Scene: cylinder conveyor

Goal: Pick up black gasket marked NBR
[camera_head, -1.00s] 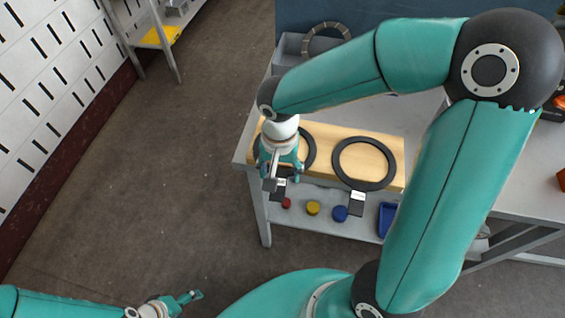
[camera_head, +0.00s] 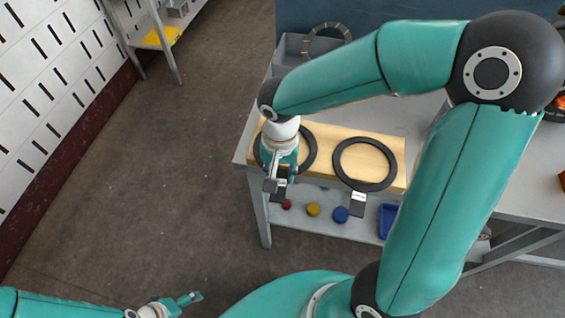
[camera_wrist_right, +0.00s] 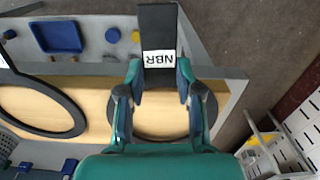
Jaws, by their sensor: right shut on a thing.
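The black gasket marked NBR is a flat ring (camera_head: 311,145) with a tab, on the left of the wooden board (camera_head: 398,178). Its black tab (camera_wrist_right: 158,22) with a white NBR label shows in the right wrist view. My right gripper (camera_head: 281,183) is shut on that tab, one finger on each side in the wrist view (camera_wrist_right: 159,72). My arm and gripper hide part of the ring. A second black gasket (camera_head: 337,165) lies on the right of the board; its label is too small to read. My left gripper (camera_head: 191,297) is low at the left, apart from everything.
The board rests on a grey bench (camera_head: 241,152). On its lower shelf are red (camera_head: 286,204), yellow (camera_head: 313,209) and blue (camera_head: 340,214) round pieces and a blue tray (camera_head: 388,218). A grey bin (camera_head: 287,53) stands behind. Floor to the left is clear.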

